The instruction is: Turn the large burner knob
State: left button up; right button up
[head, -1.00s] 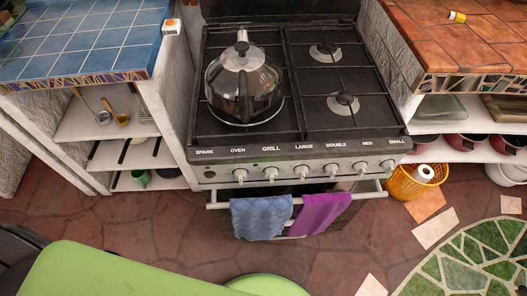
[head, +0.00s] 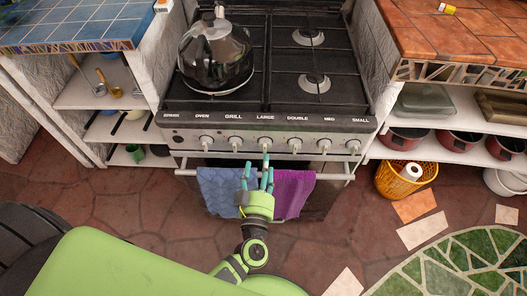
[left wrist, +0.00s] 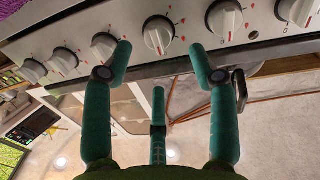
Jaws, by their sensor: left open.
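The large burner knob (head: 265,143) is a pale round knob under the LARGE label on the stove's front panel (head: 180,137). In the left wrist view, a white knob (left wrist: 158,35) that appears to be the same one shows between and beyond my fingertips. My left gripper (head: 259,168), with teal fingers, is open and empty just in front of the panel, below this knob. In the left wrist view the gripper (left wrist: 160,68) has its fingers spread, and I see no clear contact with the knob. My right gripper is not in view.
Other knobs, such as the grill knob (head: 235,143) and double knob (head: 295,144), sit close on both sides. A rail (head: 335,178) with a blue towel (head: 217,190) and a purple towel (head: 292,190) runs below. A kettle (head: 216,55) stands on the left burner.

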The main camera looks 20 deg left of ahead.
aim_at(264, 150)
pick_arm(q)
jog(key=x, duration=0.5)
jog(key=shift+w, duration=0.35)
